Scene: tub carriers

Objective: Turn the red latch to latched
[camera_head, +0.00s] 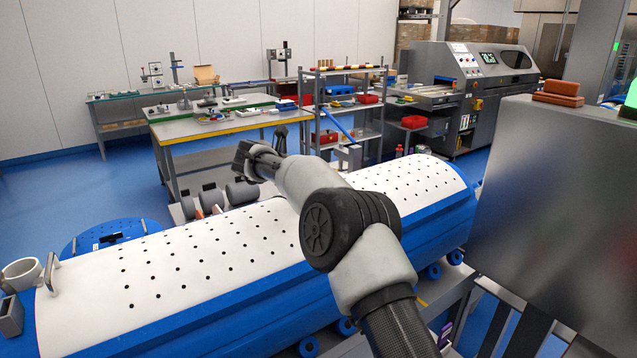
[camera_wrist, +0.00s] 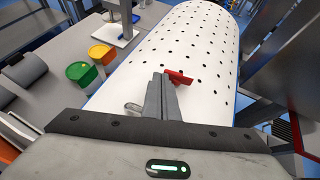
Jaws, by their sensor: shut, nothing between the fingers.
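The red latch (camera_wrist: 178,77) shows in the wrist view as a small red bar over the white, hole-dotted curved cover (camera_wrist: 195,45). My gripper (camera_wrist: 161,78) has its grey fingers together with nothing between them. Its tips are just left of the latch, and the fingers hide part of what lies behind them. I cannot tell whether they touch the latch. In the head view the white cover (camera_head: 150,265) lies lengthwise on a blue body, with my arm reaching over it. I cannot make out the latch there.
A green tub (camera_wrist: 82,73) and a yellow tub (camera_wrist: 101,54) stand on a grey surface left of the cover in the wrist view. A large grey panel (camera_head: 560,200) stands at the right in the head view. Workbenches (camera_head: 215,125) and a shelf rack stand behind.

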